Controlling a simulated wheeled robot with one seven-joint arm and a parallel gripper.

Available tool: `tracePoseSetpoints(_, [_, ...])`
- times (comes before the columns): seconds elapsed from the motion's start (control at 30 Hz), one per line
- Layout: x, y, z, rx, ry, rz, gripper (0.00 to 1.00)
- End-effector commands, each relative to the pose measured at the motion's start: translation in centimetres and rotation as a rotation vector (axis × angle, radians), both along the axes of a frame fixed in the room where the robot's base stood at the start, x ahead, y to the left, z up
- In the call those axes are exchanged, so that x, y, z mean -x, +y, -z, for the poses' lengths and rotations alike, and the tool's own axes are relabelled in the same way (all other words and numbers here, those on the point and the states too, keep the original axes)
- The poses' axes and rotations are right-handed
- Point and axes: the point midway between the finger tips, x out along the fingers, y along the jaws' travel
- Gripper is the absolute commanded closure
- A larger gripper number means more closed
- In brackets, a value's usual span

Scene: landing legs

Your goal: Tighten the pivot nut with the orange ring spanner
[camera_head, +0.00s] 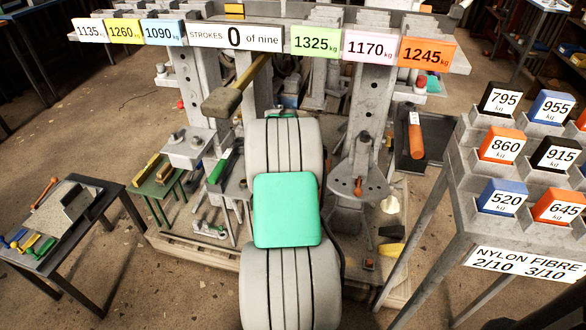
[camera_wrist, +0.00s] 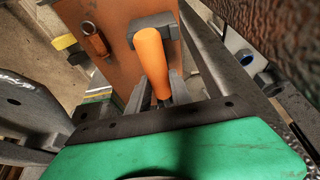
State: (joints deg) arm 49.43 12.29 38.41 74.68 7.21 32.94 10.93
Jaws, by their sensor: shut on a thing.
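My gripper (camera_wrist: 157,100) is shut on the dark shank of a thing with an orange handle (camera_wrist: 152,60) in the wrist view. The handle points up in that picture; its other end is hidden, so I cannot tell whether it is the ring spanner. In the head view my own arm hides the gripper. A slim orange tool (camera_head: 45,191), spanner-like, lies on the grey block on the left table.
A rusty orange plate (camera_wrist: 125,45) stands close behind the handle. Grey uprights (camera_head: 368,110) carry weight labels and a counter (camera_head: 234,37) reading 0 of nine. An orange-handled item (camera_head: 415,135) rests in a dark tray. A weight rack (camera_head: 450,190) stands right, a tool table (camera_head: 85,220) left.

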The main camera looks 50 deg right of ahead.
Motion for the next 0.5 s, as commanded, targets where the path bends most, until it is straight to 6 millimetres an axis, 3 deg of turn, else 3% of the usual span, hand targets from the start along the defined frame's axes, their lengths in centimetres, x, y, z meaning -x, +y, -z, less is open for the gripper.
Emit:
tracePoseSetpoints(0.33, [-0.07,-0.11,0.26,0.004,-0.003,0.001,1.00])
tracePoseSetpoints(0.37, [-0.06,-0.08,0.19,0.003,-0.003,0.001,0.72])
tracePoseSetpoints(0.5, [-0.04,-0.07,0.16,0.003,-0.003,0.001,0.61])
